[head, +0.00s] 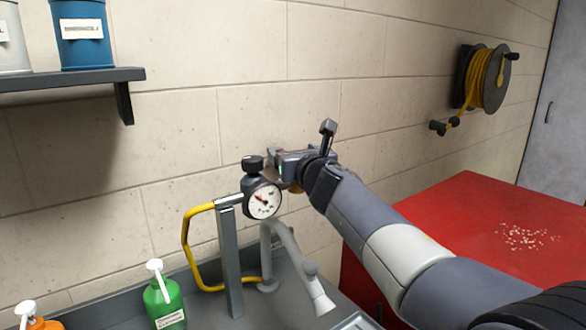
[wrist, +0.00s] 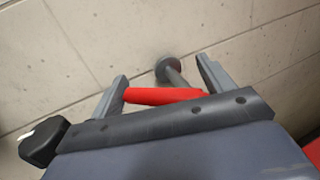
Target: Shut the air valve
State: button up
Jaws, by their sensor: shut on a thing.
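The air valve's red lever (wrist: 163,96) lies across the wrist view between the two fingers of my gripper (wrist: 162,72), which is shut on it. In the head view my gripper (head: 284,158) is near the wall, right beside and above the pressure gauge (head: 263,200). The red lever is hidden there by my gripper; a small brass-coloured bit (head: 294,188) shows below it. A grey round fitting (wrist: 168,69) on a short stem is just behind the lever in the wrist view.
A grey post (head: 230,262) with a yellow hose (head: 187,243) stands left of a grey faucet (head: 285,250). A green bottle (head: 165,300) is at the front left. A red tabletop (head: 480,225) lies to the right, a hose reel (head: 488,78) above it. A shelf (head: 70,80) is upper left.

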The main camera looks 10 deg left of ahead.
jog(key=shift+f+m+t+h+b, duration=0.15)
jog(key=shift+m+t+h+b, duration=0.3)
jog(key=shift+h+b, duration=0.25)
jog(key=shift+d, duration=0.1)
jog(key=o, duration=1)
jog(key=b+v, duration=0.1)
jog(key=v, duration=0.9)
jog(key=shift+s+d, duration=0.15)
jog(key=shift+s, duration=0.2)
